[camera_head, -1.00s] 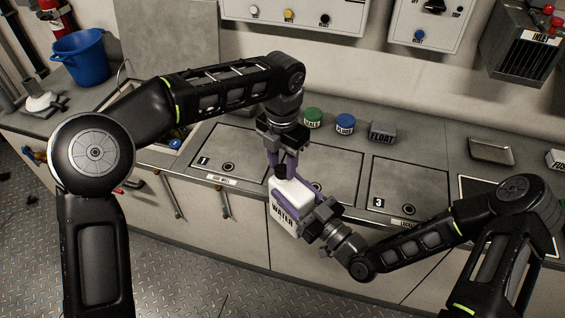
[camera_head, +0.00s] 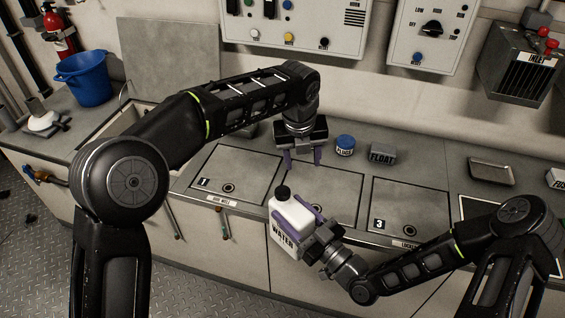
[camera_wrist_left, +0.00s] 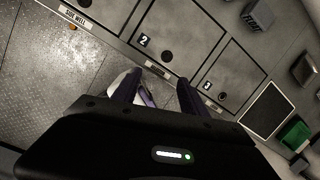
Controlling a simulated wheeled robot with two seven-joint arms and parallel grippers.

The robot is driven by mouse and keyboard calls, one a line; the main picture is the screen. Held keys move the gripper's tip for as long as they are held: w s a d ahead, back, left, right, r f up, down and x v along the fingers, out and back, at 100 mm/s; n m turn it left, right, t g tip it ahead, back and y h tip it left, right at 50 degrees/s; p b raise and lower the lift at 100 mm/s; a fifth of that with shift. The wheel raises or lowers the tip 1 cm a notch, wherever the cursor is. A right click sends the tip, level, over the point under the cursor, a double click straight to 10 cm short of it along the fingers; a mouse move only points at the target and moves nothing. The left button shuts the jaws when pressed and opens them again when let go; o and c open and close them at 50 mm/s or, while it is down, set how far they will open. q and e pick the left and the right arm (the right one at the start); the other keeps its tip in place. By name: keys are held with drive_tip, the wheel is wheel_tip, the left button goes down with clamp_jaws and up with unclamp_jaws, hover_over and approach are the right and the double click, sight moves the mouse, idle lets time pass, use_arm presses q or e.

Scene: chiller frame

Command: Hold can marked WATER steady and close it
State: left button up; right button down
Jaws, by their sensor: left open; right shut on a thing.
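The white can marked WATER (camera_head: 295,220) is held slightly tilted in front of the counter edge. Its black cap (camera_head: 283,192) sits on top; I cannot tell how tightly it is seated. My right gripper (camera_head: 301,226) is shut on the can's body, with its purple fingers at the sides. My left gripper (camera_head: 302,161) is open and empty, above the counter behind the can and apart from the cap. In the left wrist view, part of the can (camera_wrist_left: 117,86) shows beside the open left fingers (camera_wrist_left: 155,88); the rest is hidden.
Behind the can lies the counter with hatches, one marked 3 (camera_head: 408,205). A blue-lidded jar (camera_head: 345,146), a FLOAT block (camera_head: 382,154) and a metal tray (camera_head: 491,174) stand toward the back. A blue bucket (camera_head: 84,80) is at far left.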

sight(286, 187)
use_arm(q)
drive_tip(key=s+a+n, duration=0.1)
drive_tip(key=n, duration=0.7)
drive_tip(key=s+a+n+g+y, duration=0.1)
drive_tip(key=n, duration=0.7)
drive_tip(key=s+a+r+n, duration=0.1)
drive_tip(key=n, duration=0.8)
drive_tip(key=shift+s+a+r+g, duration=0.1)
drive_tip(key=shift+s+a+g, duration=0.3)
drive_tip(key=n, duration=0.3)
drive_tip(key=r+n, duration=0.1)
drive_tip(key=n, duration=0.1)
drive_tip(key=shift+s+a+n, duration=0.25)
drive_tip(key=shift+s+n, duration=0.05)
drive_tip(key=shift+s, duration=0.05)
drive_tip(key=n, duration=0.3)
drive_tip(key=r+n, duration=0.1)
drive_tip(key=n, duration=0.1)
drive_tip(key=shift+s+a, duration=0.2)
drive_tip(key=shift+s, duration=0.1)
drive_tip(key=n, duration=0.1)
drive_tip(key=r+n, duration=0.1)
drive_tip(key=n, duration=0.3)
drive_tip(key=shift+s+a+r+g, duration=0.15)
drive_tip(key=shift+s+a+g, duration=0.05)
drive_tip(key=shift+s+g, duration=0.1)
